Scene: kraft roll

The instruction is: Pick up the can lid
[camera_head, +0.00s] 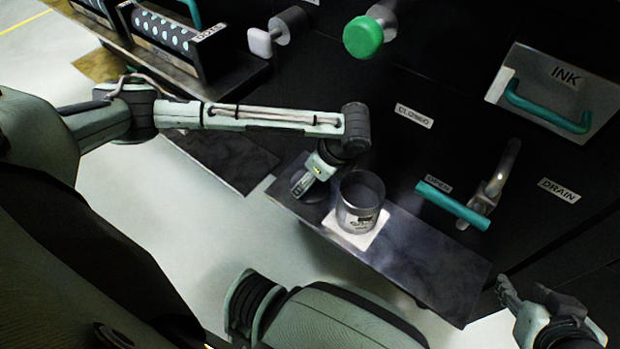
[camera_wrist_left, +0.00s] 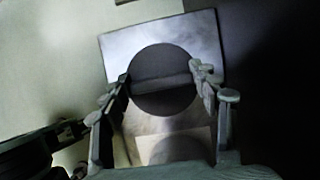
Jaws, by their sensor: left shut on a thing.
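The can lid (camera_wrist_left: 165,100) is a dark round disc with a bar across it, between the two fingers of my left gripper (camera_wrist_left: 161,78) in the left wrist view. That gripper (camera_head: 313,183) is shut on the lid, to the left of the can in the head view. There the lid (camera_head: 317,194) is partly hidden by the gripper. I cannot tell whether it touches the shelf. The metal can (camera_head: 358,207) stands upright and open on a white pad (camera_head: 346,235). My right gripper (camera_head: 527,287) is at the lower right, open, fingers apart.
The dark shelf (camera_head: 430,265) has free room right of the can. Behind it, a black panel carries a teal-handled drain valve (camera_head: 452,206), an ink drawer (camera_head: 548,103) with a teal handle, and a green knob (camera_head: 363,37). A rack with a dotted roll (camera_head: 160,30) is at the upper left.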

